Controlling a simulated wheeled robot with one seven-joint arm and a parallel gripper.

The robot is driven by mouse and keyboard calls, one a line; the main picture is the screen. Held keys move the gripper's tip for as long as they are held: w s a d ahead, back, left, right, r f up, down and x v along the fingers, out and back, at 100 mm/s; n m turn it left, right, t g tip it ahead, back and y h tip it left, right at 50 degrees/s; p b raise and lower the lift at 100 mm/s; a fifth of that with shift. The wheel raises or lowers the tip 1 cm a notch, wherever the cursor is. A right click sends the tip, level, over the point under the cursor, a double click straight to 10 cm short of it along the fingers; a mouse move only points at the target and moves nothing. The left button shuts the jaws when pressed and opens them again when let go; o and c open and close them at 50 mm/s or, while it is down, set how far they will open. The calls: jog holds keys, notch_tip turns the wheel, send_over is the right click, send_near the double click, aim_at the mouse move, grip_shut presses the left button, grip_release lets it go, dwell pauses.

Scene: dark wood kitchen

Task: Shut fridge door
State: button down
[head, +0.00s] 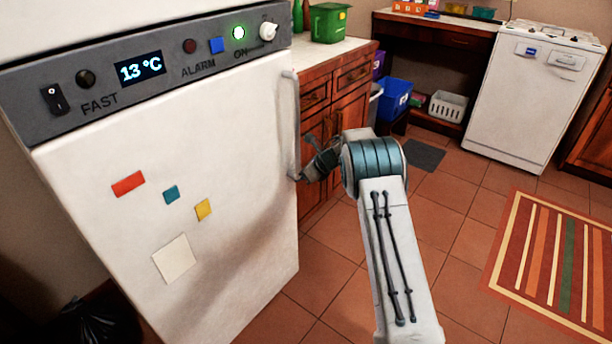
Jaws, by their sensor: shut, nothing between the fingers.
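The white fridge door (210,160) fills the left of the head view, below the grey control panel. It looks flush or nearly flush with the panel; a small gap at its edge cannot be ruled out. Its long vertical handle (289,120) is on the right edge. My gripper (304,162) is at the lower part of the handle, on its right side. The gripper is shut with nothing in it. Its fingertips are small and partly hidden, so I cannot tell whether they touch the handle.
Wooden cabinets (338,108) with a counter stand just behind my gripper. A white dishwasher (530,95), a blue bin (394,97) and a white basket (447,106) are farther back. A striped rug (560,265) lies at right. The tiled floor (455,215) between is clear.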

jog(key=s+d+r, duration=0.7)
jog(key=d, duration=0.2)
notch_tip(320, 180, up, 16)
jog(key=w+d+m+t+h+p, duration=0.2)
jog(key=m+t+p, duration=0.35)
jog(key=m, duration=0.35)
jog(key=s+d+r+m+t+h+p, duration=0.1)
jog(key=s+d+r+m+h+p, duration=0.2)
jog(key=r+m, duration=0.45)
jog(key=s+d+r+m+t+h+p, duration=0.1)
jog(key=s+d+r+m+h+p, duration=0.15)
jog(key=s+d+r+m, duration=0.45)
jog(key=s+r+m+g+h+p, duration=0.2)
jog(key=s+m+g+h+p, duration=0.15)
jog(key=s+m, duration=1.1)
jog(key=s+a+f+m+g+y+p, duration=0.1)
jog(key=s+a+m+g+p, duration=0.1)
jog(key=s+m, duration=0.3)
jog(key=s+a+f+m+g+y+p, duration=0.1)
jog(key=s+m, duration=0.4)
jog(key=s, duration=0.9)
jog(key=shift+a+g+y+p, duration=0.7)
jog(key=shift+a+g, duration=0.5)
jog(key=shift+a, duration=0.05)
